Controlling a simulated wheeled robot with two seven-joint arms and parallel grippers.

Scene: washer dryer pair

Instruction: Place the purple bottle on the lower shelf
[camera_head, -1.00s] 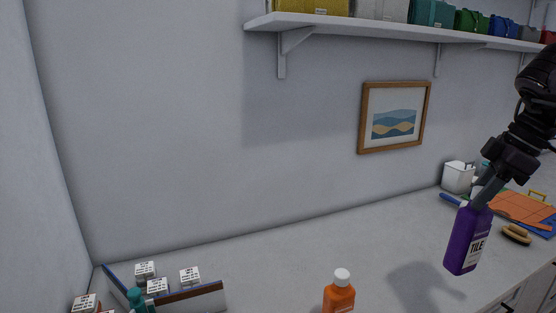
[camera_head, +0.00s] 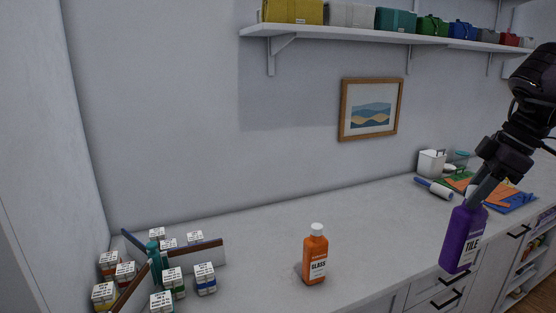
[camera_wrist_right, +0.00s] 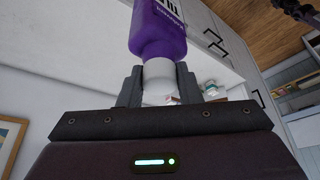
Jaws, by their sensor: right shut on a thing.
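The purple bottle (camera_head: 462,240) with a "TILE" label hangs upright from my right gripper (camera_head: 474,194), over the counter's front edge in the head view. In the right wrist view my right gripper (camera_wrist_right: 158,88) is shut around the white cap of the purple bottle (camera_wrist_right: 160,34). Open shelving (camera_head: 541,240) with small items on it shows below the counter at the right edge of the head view; its lower part is cut off. My left gripper is not in view.
An orange bottle (camera_head: 315,257) stands on the counter (camera_head: 375,225). Several small labelled jars around a divider stand at the left. A lint roller (camera_head: 434,188) and a white bin (camera_head: 431,163) are at the back right. A wall shelf (camera_head: 345,34) holds coloured boxes.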

